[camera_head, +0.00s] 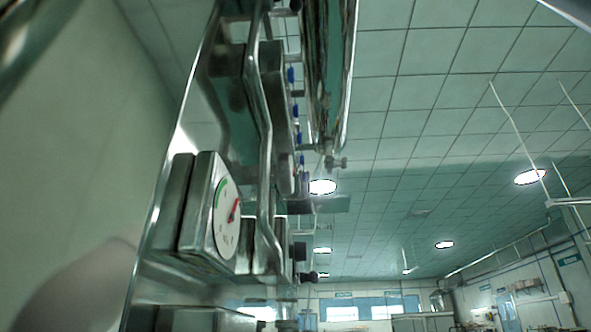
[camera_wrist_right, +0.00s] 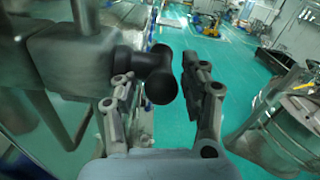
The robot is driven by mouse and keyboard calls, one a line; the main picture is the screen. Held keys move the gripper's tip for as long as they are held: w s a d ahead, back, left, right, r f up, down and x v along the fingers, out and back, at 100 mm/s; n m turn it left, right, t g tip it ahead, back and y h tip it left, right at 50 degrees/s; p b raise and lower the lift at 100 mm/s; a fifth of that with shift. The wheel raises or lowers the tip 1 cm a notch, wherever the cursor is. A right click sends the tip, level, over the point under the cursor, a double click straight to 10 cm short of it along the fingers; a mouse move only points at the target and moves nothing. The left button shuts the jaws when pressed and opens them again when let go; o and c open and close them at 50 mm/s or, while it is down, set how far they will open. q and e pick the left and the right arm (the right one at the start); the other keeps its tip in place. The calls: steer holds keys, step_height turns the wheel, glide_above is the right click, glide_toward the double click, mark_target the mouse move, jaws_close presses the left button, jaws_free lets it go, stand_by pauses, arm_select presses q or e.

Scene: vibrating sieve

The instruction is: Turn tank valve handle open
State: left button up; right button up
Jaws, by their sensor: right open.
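In the right wrist view a black T-shaped valve handle (camera_wrist_right: 155,72) sticks out to the right from a dark grey block (camera_wrist_right: 72,58). My right gripper (camera_wrist_right: 160,84) is open, with one finger on each side of the handle's crossbar. The left finger partly overlaps the stem side of the handle in the picture. A gap shows between the crossbar and the right finger; contact on the left cannot be told. In the head view small dark knobs (camera_head: 308,276) show low on the metal equipment; which one is this handle cannot be told. My left gripper is not in view.
In the head view a dial gauge (camera_head: 226,212) with a red needle and a bent metal pipe (camera_head: 264,130) stand close by. In the right wrist view a round metal vessel (camera_wrist_right: 300,115) stands at right. Open green floor (camera_wrist_right: 200,52) lies beyond the handle.

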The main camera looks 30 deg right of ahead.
mark_target(297, 11)
steer(key=x, duration=0.4)
steer(key=shift+r, duration=0.1)
jaws_close()
